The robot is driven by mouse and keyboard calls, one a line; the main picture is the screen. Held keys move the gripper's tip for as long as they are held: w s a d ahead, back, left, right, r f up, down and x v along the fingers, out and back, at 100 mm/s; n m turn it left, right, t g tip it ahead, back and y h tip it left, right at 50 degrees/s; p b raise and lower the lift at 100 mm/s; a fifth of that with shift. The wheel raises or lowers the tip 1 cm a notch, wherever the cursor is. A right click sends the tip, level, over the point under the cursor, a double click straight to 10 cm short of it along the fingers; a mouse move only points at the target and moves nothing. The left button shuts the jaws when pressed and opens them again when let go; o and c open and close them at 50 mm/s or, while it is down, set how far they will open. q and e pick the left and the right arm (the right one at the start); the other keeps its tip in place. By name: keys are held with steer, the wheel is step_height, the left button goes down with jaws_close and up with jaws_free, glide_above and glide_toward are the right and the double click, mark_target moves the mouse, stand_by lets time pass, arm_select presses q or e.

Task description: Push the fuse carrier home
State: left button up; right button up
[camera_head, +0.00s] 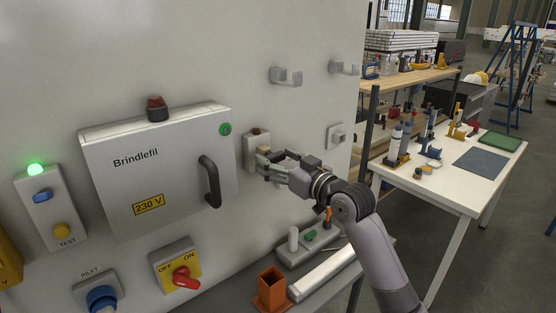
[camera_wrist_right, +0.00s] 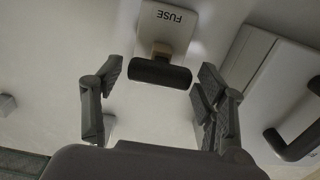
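The fuse holder (camera_head: 252,150) is a small pale box on the white wall, right of the Brindlefil cabinet. In the right wrist view the holder (camera_wrist_right: 168,22) reads FUSE upside down. The fuse carrier (camera_wrist_right: 160,73) has a dark bar handle on a tan stem that stands out from the holder. My right gripper (camera_head: 270,166) is in front of the holder and hides part of it in the head view. In the wrist view this gripper (camera_wrist_right: 160,76) is open, its fingers either side of the handle with gaps showing. My left gripper is out of view.
The Brindlefil cabinet (camera_head: 148,168) with its dark handle (camera_head: 210,181) is close left of my gripper. A red rotary switch (camera_head: 181,278) is below it. A shelf with an orange bin (camera_head: 271,289) is underneath. A white worktable (camera_head: 455,185) stands to the right.

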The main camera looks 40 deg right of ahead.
steer(key=c, duration=1.4)
steer(key=shift+w+r+p, duration=0.1)
steer(key=shift+w+p, duration=0.25)
steer(key=shift+w, duration=1.1)
steer(key=o, duration=1.2)
steer(key=shift+s, duration=0.1)
steer(key=o, duration=0.5)
steer(key=shift+w+a, duration=0.1)
steer(key=shift+w, duration=0.2)
steer(key=shift+s, duration=0.1)
glide_toward(277, 159)
steer(key=shift+w, duration=0.3)
